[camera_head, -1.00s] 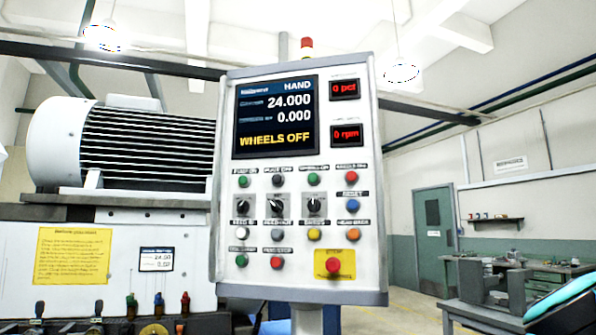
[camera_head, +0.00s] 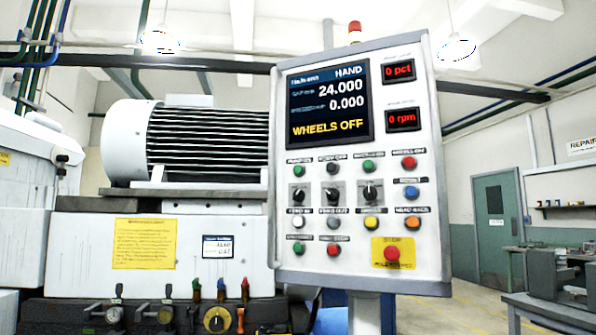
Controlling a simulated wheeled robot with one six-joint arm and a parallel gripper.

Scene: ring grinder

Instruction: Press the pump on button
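The control panel (camera_head: 279,215) stands upright on a post, right of the middle of the head view. Its pump on button appears to be the green button (camera_head: 298,171) at the left end of the top button row; its small label is blurred. A dark button (camera_head: 333,168), another green button (camera_head: 369,166) and a red button (camera_head: 408,162) share that row. The screen (camera_head: 330,104) reads HAND, 24.000, 0.000 and WHEELS OFF. Two red displays read 0 pct (camera_head: 398,70) and 0 rpm (camera_head: 404,119). My gripper is not in view.
A white motor (camera_head: 126,142) sits on the machine left of the panel. Gauges and coloured levers (camera_head: 221,290) are below it. A yellow stop plate (camera_head: 377,249) is at the panel's lower right. A workbench (camera_head: 530,302) stands at the right, with floor between it and the panel.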

